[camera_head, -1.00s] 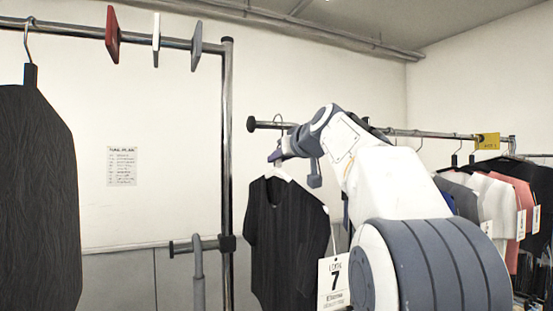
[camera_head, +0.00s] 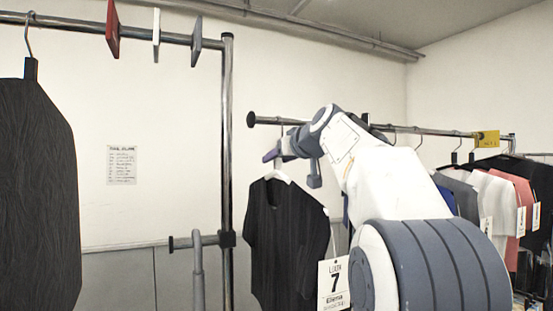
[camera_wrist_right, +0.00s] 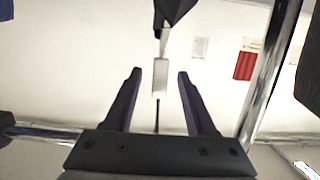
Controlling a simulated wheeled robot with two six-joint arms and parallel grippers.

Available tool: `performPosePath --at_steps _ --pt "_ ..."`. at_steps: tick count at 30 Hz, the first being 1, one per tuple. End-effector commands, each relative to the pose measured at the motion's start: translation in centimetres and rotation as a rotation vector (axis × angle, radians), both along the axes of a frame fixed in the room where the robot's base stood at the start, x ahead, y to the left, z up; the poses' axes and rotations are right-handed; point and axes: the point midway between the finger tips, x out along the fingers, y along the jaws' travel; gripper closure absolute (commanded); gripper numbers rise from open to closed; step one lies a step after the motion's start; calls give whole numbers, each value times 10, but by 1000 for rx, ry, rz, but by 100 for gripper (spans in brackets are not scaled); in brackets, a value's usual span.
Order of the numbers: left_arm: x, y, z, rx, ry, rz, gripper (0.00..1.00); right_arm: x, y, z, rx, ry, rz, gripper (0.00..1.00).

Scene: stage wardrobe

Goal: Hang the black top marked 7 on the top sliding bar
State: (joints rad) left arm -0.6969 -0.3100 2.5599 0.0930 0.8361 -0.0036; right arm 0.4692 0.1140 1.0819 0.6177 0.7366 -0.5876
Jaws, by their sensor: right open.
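The black top (camera_head: 285,240) hangs upright on a white hanger (camera_head: 279,176), its white tag (camera_head: 334,283) reading LOOK 7. The hanger's hook (camera_head: 282,133) is at the rail (camera_head: 425,132) near its left end; whether it rests over the rail is hard to tell. My right gripper (camera_head: 272,156) is open at the hanger's neck. In the right wrist view the fingers (camera_wrist_right: 160,98) stand apart on either side of the pale hanger neck (camera_wrist_right: 160,77), with gaps on both sides. My left gripper is out of view.
Several garments (camera_head: 495,195) hang at the rail's right, near a yellow sign (camera_head: 487,139). A nearer rack at left has an upright post (camera_head: 228,140), a dark garment (camera_head: 38,190) and red, white and grey dividers (camera_head: 156,35). A lower bar stub (camera_head: 205,241) juts out left of the top.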

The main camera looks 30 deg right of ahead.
Motion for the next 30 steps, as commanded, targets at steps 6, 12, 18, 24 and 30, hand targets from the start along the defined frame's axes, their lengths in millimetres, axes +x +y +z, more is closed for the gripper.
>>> performPosePath --at_steps 6,12,18,24,30 --pt "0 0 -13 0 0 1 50 -20 0 3 -3 -5 -2 44" --pt "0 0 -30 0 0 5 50 -60 2 12 -3 -6 -5 44" --pt "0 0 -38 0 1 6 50 -90 4 21 -2 -5 -5 44" --pt "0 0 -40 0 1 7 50 -101 6 25 0 -2 -1 44" --pt "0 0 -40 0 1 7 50 -102 6 26 0 -2 0 44"
